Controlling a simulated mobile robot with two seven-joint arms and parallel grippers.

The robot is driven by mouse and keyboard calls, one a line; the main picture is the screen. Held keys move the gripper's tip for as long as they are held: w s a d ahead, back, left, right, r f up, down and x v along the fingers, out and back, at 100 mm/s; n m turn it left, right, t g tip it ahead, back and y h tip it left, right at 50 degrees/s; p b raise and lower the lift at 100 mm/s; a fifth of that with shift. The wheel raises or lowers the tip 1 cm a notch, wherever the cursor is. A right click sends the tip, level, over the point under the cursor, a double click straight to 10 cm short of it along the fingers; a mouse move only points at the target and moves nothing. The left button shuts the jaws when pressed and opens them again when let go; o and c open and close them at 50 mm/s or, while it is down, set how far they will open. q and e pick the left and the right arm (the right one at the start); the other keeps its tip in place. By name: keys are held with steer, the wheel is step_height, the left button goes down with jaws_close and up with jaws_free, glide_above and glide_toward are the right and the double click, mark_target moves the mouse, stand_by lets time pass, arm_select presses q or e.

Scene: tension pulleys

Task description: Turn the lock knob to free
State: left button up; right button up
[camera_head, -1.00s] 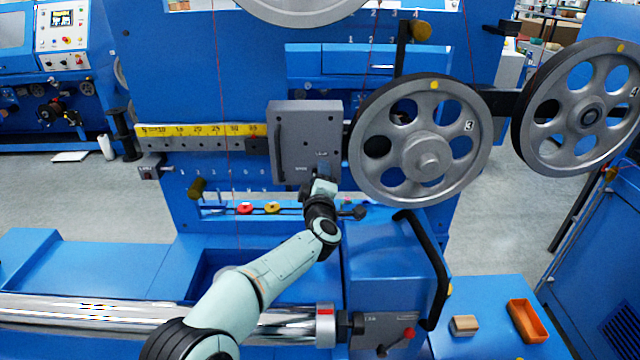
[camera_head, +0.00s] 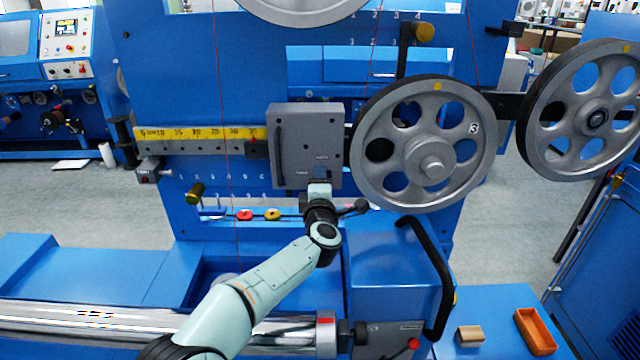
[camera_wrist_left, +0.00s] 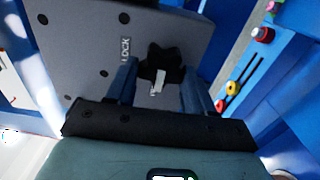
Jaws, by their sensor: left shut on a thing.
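The grey lock plate (camera_head: 305,140) sits on the yellow-scaled rail left of the large pulley. The lock knob (camera_wrist_left: 161,62), black and star-shaped, is on this plate. The word LOCK is printed beside it in the left wrist view; another label is partly covered by the knob and too small to read. My left gripper (camera_head: 321,177) reaches the plate's lower right from below. In the wrist view its two blue-grey fingers stand on either side of the knob, shut on it. In the head view the knob is mostly hidden by the gripper. My right gripper is not in view.
A large spoked pulley (camera_head: 425,145) stands close right of the plate, and another pulley (camera_head: 590,110) is farther right. A black ball-ended lever (camera_head: 358,206) is just right of my left wrist. An orange tray (camera_head: 535,331) lies at the lower right.

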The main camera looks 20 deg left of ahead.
arm_select(q)
steer(key=shift+d, duration=0.1)
steer(key=o, duration=1)
steer(key=shift+o, duration=0.2)
steer(key=b+v, duration=0.1)
steer(key=v, duration=1.2)
steer(key=shift+s, duration=0.2)
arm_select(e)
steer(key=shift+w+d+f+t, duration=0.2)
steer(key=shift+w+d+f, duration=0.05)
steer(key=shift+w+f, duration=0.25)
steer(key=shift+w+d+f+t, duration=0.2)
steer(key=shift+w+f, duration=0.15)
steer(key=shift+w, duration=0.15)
